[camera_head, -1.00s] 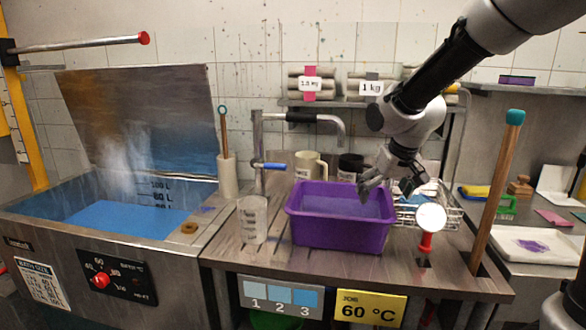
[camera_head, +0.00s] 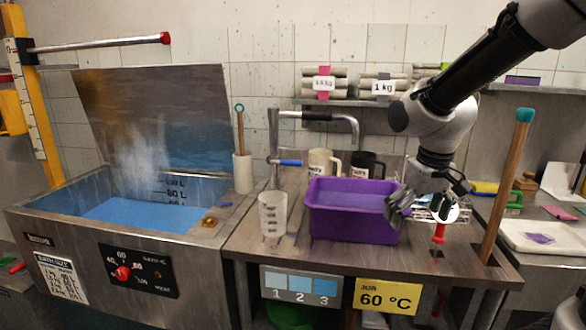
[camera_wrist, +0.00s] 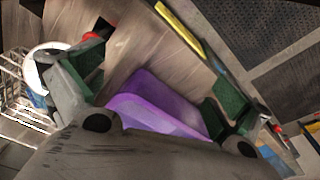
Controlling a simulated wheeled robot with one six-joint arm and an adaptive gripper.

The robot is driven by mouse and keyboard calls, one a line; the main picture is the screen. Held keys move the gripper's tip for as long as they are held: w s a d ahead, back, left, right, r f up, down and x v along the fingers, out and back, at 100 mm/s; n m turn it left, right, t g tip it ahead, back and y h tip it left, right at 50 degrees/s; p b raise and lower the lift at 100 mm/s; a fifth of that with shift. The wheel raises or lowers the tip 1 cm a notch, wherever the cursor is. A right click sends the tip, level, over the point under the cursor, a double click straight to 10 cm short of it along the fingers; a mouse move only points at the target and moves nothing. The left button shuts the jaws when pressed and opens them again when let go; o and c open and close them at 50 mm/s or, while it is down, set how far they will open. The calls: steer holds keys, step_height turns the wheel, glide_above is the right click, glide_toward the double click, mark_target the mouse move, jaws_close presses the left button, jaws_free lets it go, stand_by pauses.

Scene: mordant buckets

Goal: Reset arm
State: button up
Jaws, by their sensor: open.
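My gripper (camera_head: 418,207) is at the right end of the purple tub in the head view, beside the dial thermometer. In the wrist view my gripper (camera_wrist: 160,95) has its green-padded fingers spread wide, with nothing held between them. The purple tub (camera_head: 350,224) stands on the bench and holds bluish liquid; it also shows in the wrist view (camera_wrist: 150,90) below the fingers. The thermometer (camera_head: 439,232) has a red stem and a white dial partly hidden by my gripper. My arm reaches in from the upper right.
A steaming bath (camera_head: 85,190) with blue liquid and a raised lid (camera_head: 160,110) is at left. A clear measuring cup (camera_head: 272,214), a tap (camera_head: 274,150) and two mugs stand around the tub. A wooden pole (camera_head: 508,180) with a teal top stands at right. A wire rack is behind my gripper.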

steer(key=s+d+r+m+t, duration=0.1)
steer(key=s+d+r, duration=0.2)
steer(key=s, duration=0.5)
steer(key=s+d+r+m+t, duration=0.1)
steer(key=s+d+r, duration=0.3)
steer(key=s+d, duration=0.2)
steer(key=shift+s+r+m+t, duration=0.15)
steer(key=shift+s+m+t, duration=0.2)
steer(key=shift+s, duration=0.65)
